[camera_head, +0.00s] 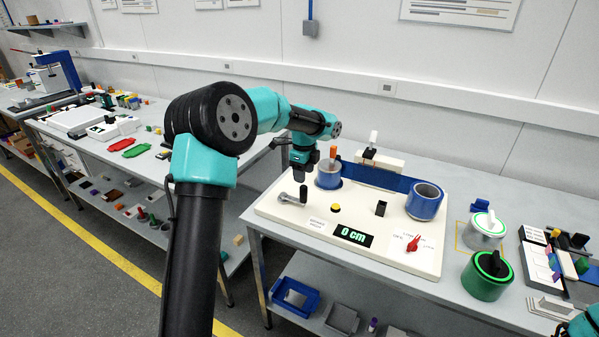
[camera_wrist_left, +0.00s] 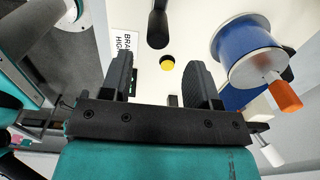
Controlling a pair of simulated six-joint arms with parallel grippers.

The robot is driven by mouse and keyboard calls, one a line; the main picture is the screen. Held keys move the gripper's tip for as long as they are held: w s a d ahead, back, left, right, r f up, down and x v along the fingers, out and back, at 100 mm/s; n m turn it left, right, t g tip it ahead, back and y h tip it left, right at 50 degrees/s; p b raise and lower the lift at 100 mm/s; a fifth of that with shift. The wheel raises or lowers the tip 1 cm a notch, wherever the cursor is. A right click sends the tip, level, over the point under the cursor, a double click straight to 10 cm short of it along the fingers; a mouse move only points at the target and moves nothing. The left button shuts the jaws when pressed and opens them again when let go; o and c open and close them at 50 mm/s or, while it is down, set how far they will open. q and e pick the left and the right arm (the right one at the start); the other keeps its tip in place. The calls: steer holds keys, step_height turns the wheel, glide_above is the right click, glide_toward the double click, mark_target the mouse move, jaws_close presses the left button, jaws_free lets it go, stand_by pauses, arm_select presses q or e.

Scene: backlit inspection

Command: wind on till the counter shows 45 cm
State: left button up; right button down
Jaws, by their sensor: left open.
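The white winder board (camera_head: 290,217) lies on the bench. Its counter (camera_head: 353,236) reads 0 cm. Near its back left stands a spool with an orange crank handle (camera_head: 333,152); in the left wrist view the handle (camera_wrist_left: 285,95) sticks out from the spool's pale face, blue band (camera_wrist_left: 243,50) around it. A blue band (camera_head: 385,178) runs from it toward the right, where a blue roll (camera_head: 424,203) sits. My left gripper (camera_head: 302,172) hangs beside the crank spool, open and empty; the handle lies outside its fingers (camera_wrist_left: 160,82). My right gripper is out of view.
The board also carries a black-gripped lever (camera_head: 303,194), a yellow button (camera_head: 336,208), a black post (camera_head: 381,208) and a red knob (camera_head: 414,244). Green-rimmed rolls (camera_head: 488,272) and small blocks stand to the right. Another bench with parts is at left.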

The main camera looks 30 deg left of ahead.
mark_target(304, 186)
arm_select(q)
steer(key=shift+s, duration=0.1)
stand_by(0.3)
step_height(304, 186, down, 8)
steer(key=shift+f, duration=0.2)
steer(key=c, duration=0.8)
